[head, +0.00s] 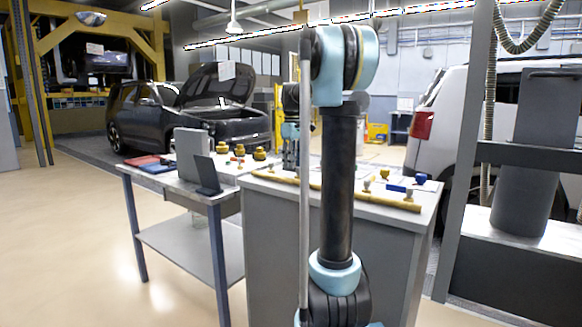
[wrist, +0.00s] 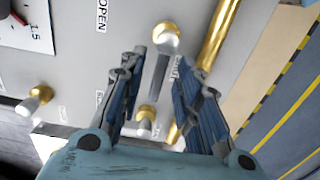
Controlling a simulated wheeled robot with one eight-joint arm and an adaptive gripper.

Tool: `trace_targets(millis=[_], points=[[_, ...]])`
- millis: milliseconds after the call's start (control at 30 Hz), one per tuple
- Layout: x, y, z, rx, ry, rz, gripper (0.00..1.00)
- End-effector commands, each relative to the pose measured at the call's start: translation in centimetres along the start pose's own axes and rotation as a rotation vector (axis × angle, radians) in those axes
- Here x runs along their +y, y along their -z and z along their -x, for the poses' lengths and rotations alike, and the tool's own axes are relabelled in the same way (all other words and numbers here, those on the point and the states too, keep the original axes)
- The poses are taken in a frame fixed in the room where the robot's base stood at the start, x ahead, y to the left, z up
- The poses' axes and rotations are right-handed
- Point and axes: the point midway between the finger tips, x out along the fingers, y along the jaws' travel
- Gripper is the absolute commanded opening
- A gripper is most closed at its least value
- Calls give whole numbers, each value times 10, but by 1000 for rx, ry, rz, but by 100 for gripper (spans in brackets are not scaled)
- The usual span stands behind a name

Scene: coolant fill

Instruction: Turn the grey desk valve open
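In the wrist view, a grey lever (wrist: 159,82) runs down from a round brass-and-white valve knob (wrist: 166,38) on the grey desk top; it looks like the grey desk valve. My gripper (wrist: 171,60) is open. Its two dark blue fingers stand on either side of the lever, with gaps showing on both sides. Another label, partly covered by the right finger, is beside the lever.
A brass pipe (wrist: 220,34) runs right of the valve. Another brass valve (wrist: 36,101) is at left. In the head view, the desk (head: 283,215) carries brass pipes (head: 385,198) and a blue-handled valve (head: 421,179). A side table (head: 190,248) stands left; the floor left of it is clear.

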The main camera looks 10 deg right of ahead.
Motion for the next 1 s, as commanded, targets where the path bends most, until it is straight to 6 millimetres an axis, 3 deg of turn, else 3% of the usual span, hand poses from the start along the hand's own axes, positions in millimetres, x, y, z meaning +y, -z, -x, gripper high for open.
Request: trace_targets(millis=[200, 467, 500, 633, 1000], points=[[0, 0, -13, 0, 0, 0, 31], [0, 0, -14, 0, 0, 0, 31], [0, 0, -14, 0, 0, 0, 29], [0, 0, -14, 0, 0, 0, 0], [0, -1, -14, -4, -1, -3, 0]])
